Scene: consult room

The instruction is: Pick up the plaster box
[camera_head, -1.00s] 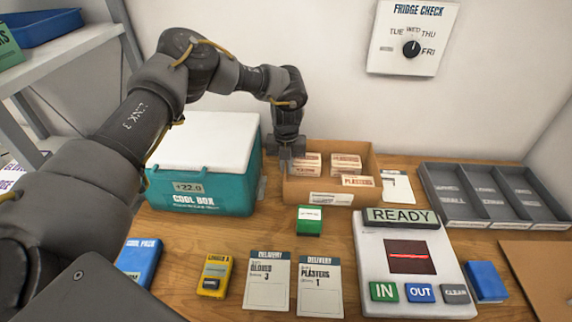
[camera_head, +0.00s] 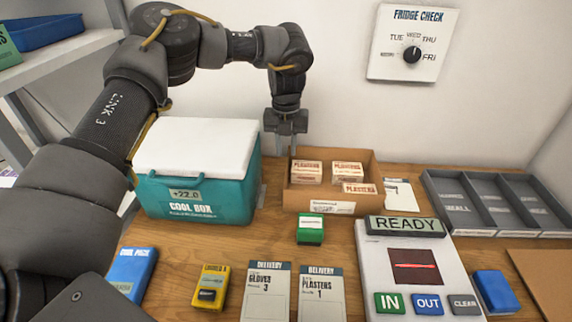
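Small white plaster boxes with red lettering stand in an open cardboard carton at the back of the table. One is at the left (camera_head: 306,173), one at the back right (camera_head: 347,173) and one at the front right (camera_head: 359,188). The cardboard carton (camera_head: 303,200) has a white label on its front. My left gripper (camera_head: 286,152) points down at the carton's back left corner, left of the plaster boxes. No box shows in it; its finger gap is too small to judge. My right gripper is out of view.
A teal cool box (camera_head: 200,205) with a white lid stands left of the carton. A green box (camera_head: 310,230), delivery cards (camera_head: 321,292) and a scanner panel (camera_head: 370,255) lie in front. Grey trays (camera_head: 468,229) are at the right. The wall is close behind.

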